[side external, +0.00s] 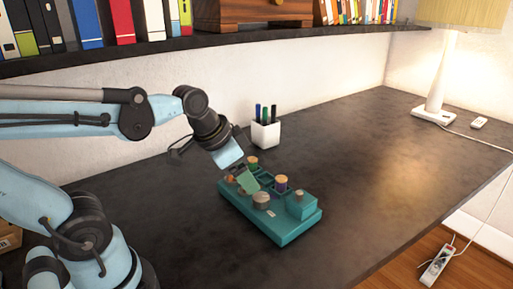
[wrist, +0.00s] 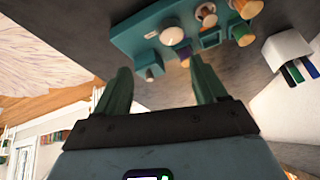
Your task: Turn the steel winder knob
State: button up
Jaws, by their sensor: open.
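A teal box (side external: 285,232) with several knobs on top sits on the dark desk. The grey round knob (side external: 261,199), which looks like the steel winder knob, stands near its front edge; a pale round disc (wrist: 170,29) in the wrist view looks like the same knob. My gripper (side external: 249,184) is tilted down over the box, just behind and left of the grey knob in the side view. In the wrist view my gripper (wrist: 162,76) has its two green fingers apart with nothing held. Whether a finger touches the box cannot be told.
A white pen cup (side external: 266,134) stands behind. A lamp (side external: 437,80) stands far right. The desk's right side is clear.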

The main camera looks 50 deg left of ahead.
jog(key=w+a+r+m+g+h, duration=0.1)
jog(key=w+a+m+g, duration=0.15)
jog(key=m, duration=0.25)
jog(key=m+g+h, duration=0.3)
jog(key=m, duration=0.6)
send_near(261, 196)
jog(key=x, duration=0.8)
jog(key=shift+f, duration=0.4)
jog(key=c, duration=1.1)
jog(key=shift+o, duration=0.2)
jog(key=shift+t, duration=0.25)
